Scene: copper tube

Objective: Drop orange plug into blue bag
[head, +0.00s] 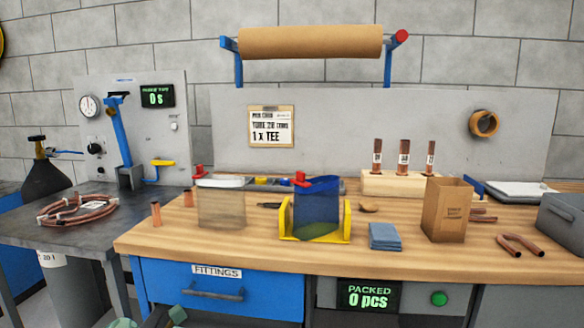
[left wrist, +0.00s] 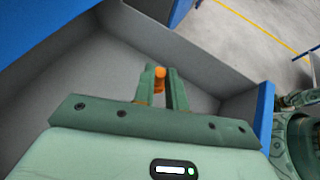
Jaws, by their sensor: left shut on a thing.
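The orange plug (left wrist: 159,76) is between the fingertips of my left gripper (left wrist: 162,84), which is shut on it. The gripper points into a grey-walled, blue-edged compartment (left wrist: 70,85) in the left wrist view. Whether the plug touches the compartment floor cannot be told. The blue bag (head: 317,202) stands upright in a yellow holder (head: 287,229) on the wooden bench, with a red knob at its upper left. My left gripper's jaws are not clear in the head view, and my right gripper is not in view.
The blue fittings drawer front (head: 160,281) is below the bench top's left part. A clear bag (head: 221,207) stands left of the blue bag. Blue cloths (head: 385,237) and a brown paper bag (head: 447,210) are to its right. Bench space in front is clear.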

